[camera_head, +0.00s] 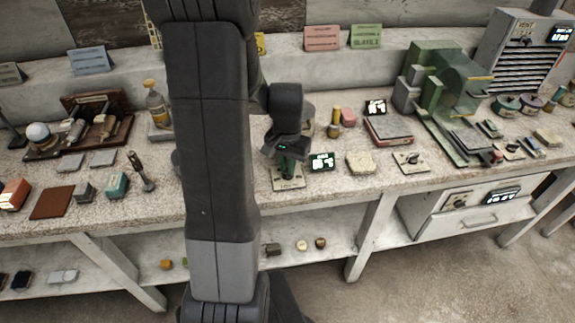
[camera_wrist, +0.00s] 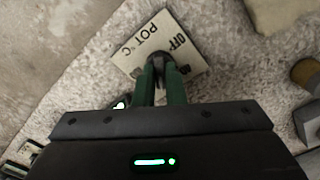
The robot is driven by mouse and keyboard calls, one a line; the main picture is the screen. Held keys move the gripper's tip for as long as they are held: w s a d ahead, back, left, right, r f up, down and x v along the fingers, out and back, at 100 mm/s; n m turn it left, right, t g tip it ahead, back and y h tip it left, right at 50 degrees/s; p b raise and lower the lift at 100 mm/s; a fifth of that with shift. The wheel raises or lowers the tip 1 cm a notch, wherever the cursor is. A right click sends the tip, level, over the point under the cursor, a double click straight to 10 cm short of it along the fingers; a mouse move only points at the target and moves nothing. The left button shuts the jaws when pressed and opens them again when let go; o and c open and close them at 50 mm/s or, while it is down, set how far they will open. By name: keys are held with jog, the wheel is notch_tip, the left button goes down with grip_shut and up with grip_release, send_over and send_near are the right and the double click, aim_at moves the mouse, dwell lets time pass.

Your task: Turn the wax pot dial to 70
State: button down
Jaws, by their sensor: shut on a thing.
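The wax pot dial plate (camera_head: 288,184) lies on the stone bench top in the head view, below my wrist. In the wrist view the cream plate (camera_wrist: 140,44) shows the words "POT °C" and "OFF". My gripper (camera_head: 287,168) points down at the plate. In the wrist view its green fingers (camera_wrist: 162,72) are shut on the dark dial knob (camera_wrist: 160,58), which they mostly hide, so its pointer angle cannot be told. A small black display (camera_head: 322,162) with white digits stands right of the plate; the digits are too small to read surely.
A beige block (camera_head: 360,163) and another dial plate (camera_head: 411,161) lie to the right. A green machine (camera_head: 440,85) stands further right. A bottle (camera_head: 157,104) and a small upright tool (camera_head: 140,172) stand left of my arm, which hides part of the bench.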

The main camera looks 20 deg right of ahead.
jog(key=c, duration=1.5)
grip_release()
jog(key=shift+r, duration=0.1)
notch_tip(320, 180, up, 14)
jog(key=shift+f, duration=0.2)
jog(key=shift+f, duration=0.1)
notch_tip(320, 180, down, 14)
jog(key=shift+r, duration=0.15)
jog(key=shift+r, duration=0.15)
